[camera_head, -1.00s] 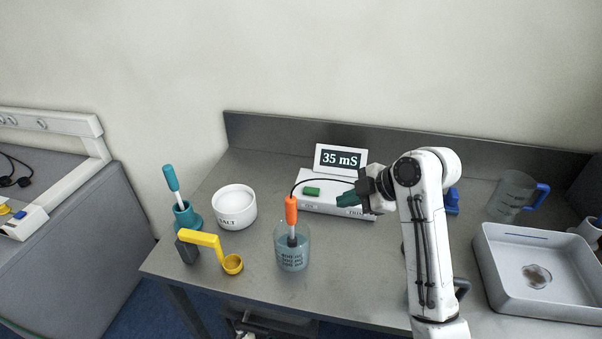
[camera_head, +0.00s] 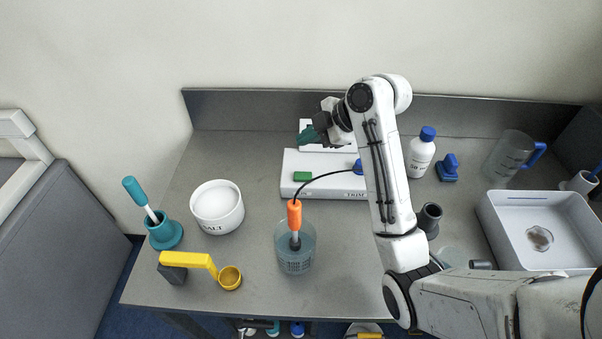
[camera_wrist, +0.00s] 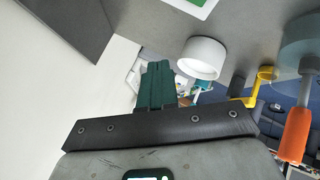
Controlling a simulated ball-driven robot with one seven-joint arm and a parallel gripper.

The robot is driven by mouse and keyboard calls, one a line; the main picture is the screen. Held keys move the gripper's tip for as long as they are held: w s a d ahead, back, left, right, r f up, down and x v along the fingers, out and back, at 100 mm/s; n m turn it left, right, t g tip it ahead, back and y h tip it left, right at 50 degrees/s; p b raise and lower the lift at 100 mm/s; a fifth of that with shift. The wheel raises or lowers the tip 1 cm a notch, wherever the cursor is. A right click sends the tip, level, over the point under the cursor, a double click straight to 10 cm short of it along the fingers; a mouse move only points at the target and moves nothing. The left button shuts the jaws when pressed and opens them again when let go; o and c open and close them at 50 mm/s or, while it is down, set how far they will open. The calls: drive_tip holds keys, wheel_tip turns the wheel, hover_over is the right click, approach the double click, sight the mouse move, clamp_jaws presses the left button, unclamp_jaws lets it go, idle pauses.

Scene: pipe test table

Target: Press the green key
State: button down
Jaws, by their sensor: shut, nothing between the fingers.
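The green key (camera_head: 303,176) sits on the left part of the white meter base (camera_head: 330,160) at the back of the table. In the head view my gripper (camera_head: 305,137) is up and behind the key, in front of the meter's display, whose reading is hidden by it. The dark green fingers are together and empty, apart from the key. In the wrist view the fingers (camera_wrist: 157,85) show closed, pointing away over the table.
A beaker (camera_head: 295,247) with an orange probe (camera_head: 294,214) stands in front of the meter, its black cable running to the base. A white salt bowl (camera_head: 217,207), teal holder (camera_head: 165,233) and yellow scoop (camera_head: 190,260) are at left. A bottle (camera_head: 420,155) and white tray (camera_head: 540,235) are at right.

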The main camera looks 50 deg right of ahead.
drive_tip(key=shift+f, duration=0.15)
drive_tip(key=b, duration=0.6)
hover_over(306, 176)
wheel_tip(306, 176, down, 8)
drive_tip(key=shift+s+a+r, duration=0.1)
drive_tip(key=shift+r, duration=0.15)
drive_tip(key=shift+f+b, duration=0.45)
drive_tip(key=shift+f, duration=0.05)
drive_tip(key=shift+f, duration=0.1)
idle(1.0)
drive_tip(key=shift+f+b, duration=0.35)
drive_tip(key=shift+f, duration=0.05)
drive_tip(key=shift+f, duration=0.45)
idle(0.6)
drive_tip(key=shift+r, duration=0.1)
drive_tip(key=shift+r+p, duration=0.5)
drive_tip(key=shift+r, duration=0.25)
